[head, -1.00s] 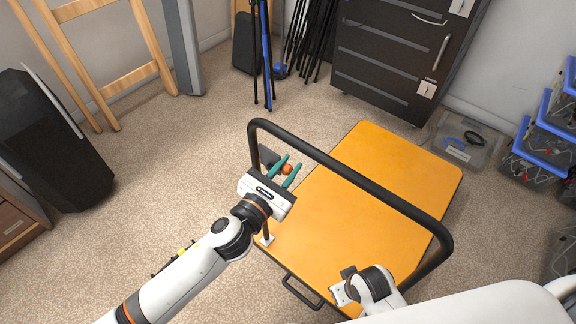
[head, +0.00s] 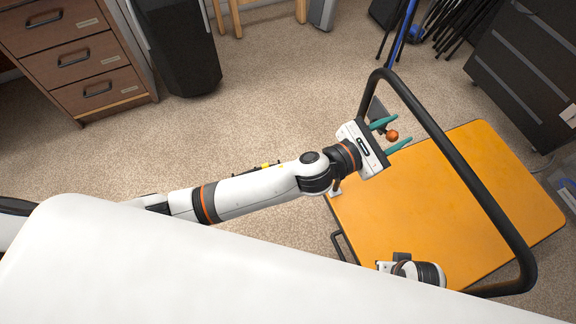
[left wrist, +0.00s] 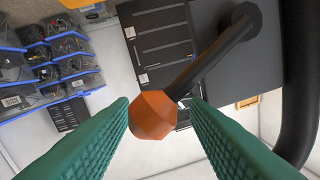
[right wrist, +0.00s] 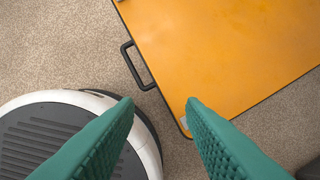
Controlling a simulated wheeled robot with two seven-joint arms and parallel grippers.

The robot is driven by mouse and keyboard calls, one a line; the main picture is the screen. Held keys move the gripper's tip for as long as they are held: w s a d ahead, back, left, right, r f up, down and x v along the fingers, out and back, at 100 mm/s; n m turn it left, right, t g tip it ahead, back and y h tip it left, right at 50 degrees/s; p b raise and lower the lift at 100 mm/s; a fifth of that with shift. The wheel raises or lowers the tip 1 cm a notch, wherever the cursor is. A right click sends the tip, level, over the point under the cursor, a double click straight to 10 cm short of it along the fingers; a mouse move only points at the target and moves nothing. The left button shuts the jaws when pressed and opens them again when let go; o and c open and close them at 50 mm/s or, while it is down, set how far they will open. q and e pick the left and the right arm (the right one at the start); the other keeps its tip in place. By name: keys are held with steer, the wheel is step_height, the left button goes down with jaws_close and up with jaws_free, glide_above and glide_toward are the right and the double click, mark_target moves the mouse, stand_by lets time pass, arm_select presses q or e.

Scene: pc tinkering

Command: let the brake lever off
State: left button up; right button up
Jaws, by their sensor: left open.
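The brake lever has an orange faceted knob (left wrist: 155,116) on a dark shaft (left wrist: 215,55). In the head view the knob (head: 392,136) is by the black handle frame of the orange platform cart (head: 490,170). My left gripper (head: 402,132) is open, with its teal fingers on either side of the knob. In the left wrist view the knob sits between the fingertips, with a gap at the right finger; contact on the left is unclear. My right gripper (right wrist: 160,102) is open and empty, seen above the floor near the cart's edge; its fingers are hidden in the head view.
The black handle frame (head: 450,150) arches over the cart, close to my left gripper. A drawer cabinet (head: 75,50) and a black bin (head: 180,50) stand at the left. Tripods and a dark cabinet (head: 530,65) are at the back right. Carpet between is clear.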

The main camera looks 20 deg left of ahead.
arm_select(q)
steer(key=shift+s+d+f+m+b, duration=0.1)
steer(key=shift+f+m+b, duration=0.3)
steer(key=shift+f+b, duration=0.3)
steer(key=shift+s+a+r+p, duration=0.4)
steer(key=shift+s+a+p, duration=0.15)
steer(key=shift+a+p, duration=0.05)
steer(key=v, duration=1)
steer(key=w+a+f+n+y+p, duration=0.6)
steer(key=a+f+n+p, duration=0.15)
steer(key=f+n, duration=0.45)
steer(key=s+a+f+n+g+y+p, duration=0.2)
steer(key=s+a+f+n+y+p, duration=0.1)
steer(key=a+f+n, duration=0.5)
steer(key=n+p, duration=0.1)
steer(key=n, duration=0.2)
steer(key=shift+f+g, duration=0.3)
arm_select(e)
step_height(320, 180, up, 10)
steer(key=shift+r, duration=0.15)
